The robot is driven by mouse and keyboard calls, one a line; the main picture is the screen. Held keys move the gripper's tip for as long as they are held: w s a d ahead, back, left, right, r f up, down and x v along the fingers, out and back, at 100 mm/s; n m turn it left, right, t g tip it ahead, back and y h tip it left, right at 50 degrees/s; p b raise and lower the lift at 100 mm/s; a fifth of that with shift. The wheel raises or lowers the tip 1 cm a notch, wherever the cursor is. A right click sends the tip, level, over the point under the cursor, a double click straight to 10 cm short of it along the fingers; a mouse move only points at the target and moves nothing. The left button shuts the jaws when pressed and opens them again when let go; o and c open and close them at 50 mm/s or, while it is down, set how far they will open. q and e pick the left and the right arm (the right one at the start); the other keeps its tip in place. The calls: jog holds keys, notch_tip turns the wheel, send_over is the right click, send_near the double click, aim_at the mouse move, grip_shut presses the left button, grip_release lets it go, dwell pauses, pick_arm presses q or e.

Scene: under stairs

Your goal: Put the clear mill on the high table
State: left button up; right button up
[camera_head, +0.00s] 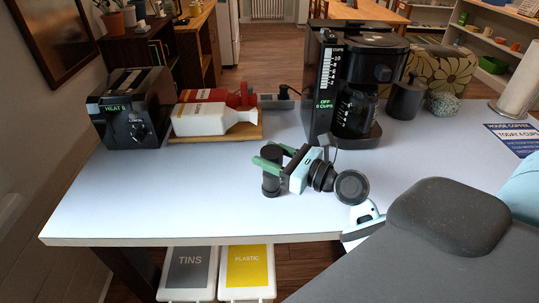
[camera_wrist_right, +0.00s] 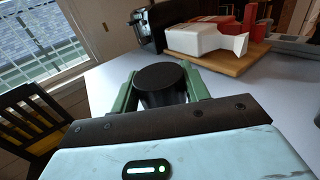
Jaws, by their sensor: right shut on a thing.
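My right gripper (camera_head: 268,160) is over the front middle of a table with a pale top (camera_head: 185,205). Its green fingers are shut on a small dark cylinder with a flat black top, which I take to be the mill (camera_head: 271,183). In the right wrist view, the mill (camera_wrist_right: 161,80) is upright between the two fingers of the gripper (camera_wrist_right: 160,88). Its clear part cannot be made out. I cannot tell whether its base touches the table top. My left gripper is not in view.
A coffee maker (camera_head: 357,80) stands behind the gripper. A wooden board (camera_head: 215,137) with a white bottle (camera_head: 208,120) and a red one (camera_head: 217,97) is behind left, beside a black toaster (camera_head: 137,110). The table's front left is clear. Two bins (camera_head: 247,270) are below the front edge.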

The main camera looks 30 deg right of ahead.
jog(key=shift+r, duration=0.1)
jog(key=o, duration=1.1)
jog(key=b+v, duration=0.1)
jog(key=v, duration=1.1)
jog(key=shift+r, duration=0.1)
